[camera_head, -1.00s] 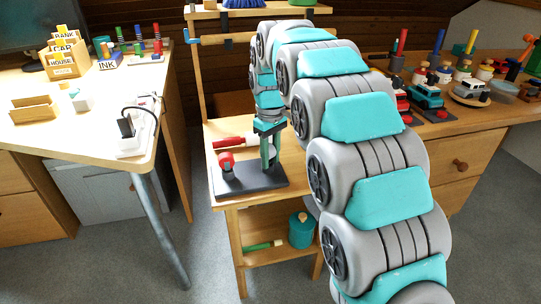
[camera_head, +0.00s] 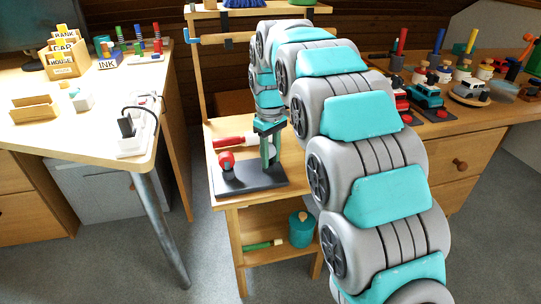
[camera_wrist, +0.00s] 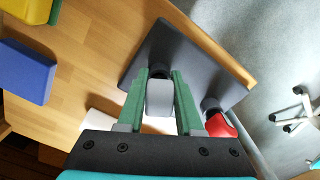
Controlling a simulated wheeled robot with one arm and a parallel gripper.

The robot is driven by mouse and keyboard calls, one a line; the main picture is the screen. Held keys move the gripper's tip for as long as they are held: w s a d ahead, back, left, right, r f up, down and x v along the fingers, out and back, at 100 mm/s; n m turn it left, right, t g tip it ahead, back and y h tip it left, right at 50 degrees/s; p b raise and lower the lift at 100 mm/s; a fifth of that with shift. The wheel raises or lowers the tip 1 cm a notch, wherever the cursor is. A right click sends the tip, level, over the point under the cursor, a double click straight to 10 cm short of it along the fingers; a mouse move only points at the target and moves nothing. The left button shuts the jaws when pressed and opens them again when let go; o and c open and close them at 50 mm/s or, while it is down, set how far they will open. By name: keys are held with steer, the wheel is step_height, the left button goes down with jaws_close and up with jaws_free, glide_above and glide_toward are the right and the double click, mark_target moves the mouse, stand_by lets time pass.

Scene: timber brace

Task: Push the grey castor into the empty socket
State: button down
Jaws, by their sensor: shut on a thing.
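My gripper (camera_wrist: 159,100) has green fingers, one on each side of the light grey castor (camera_wrist: 160,98), and is shut on it. The castor is above the dark base plate (camera_wrist: 190,62), with a black part at its far end. I cannot tell whether that end is inside the socket, which is hidden. In the head view my gripper (camera_head: 270,148) points down over the right part of the plate (camera_head: 262,178). A red castor (camera_head: 227,160) stands on the plate's left part, and also shows in the wrist view (camera_wrist: 220,126).
A red-handled tool (camera_head: 229,142) lies on the wooden stand behind the plate. A blue block (camera_wrist: 28,70) and a yellow block (camera_wrist: 22,28) lie left in the wrist view. A teal canister (camera_head: 301,232) is on the lower shelf. Desks flank the stand.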

steer(key=shift+c, duration=2.4)
jaws_free()
step_height(320, 180, up, 6)
steer(key=shift+r, duration=0.85)
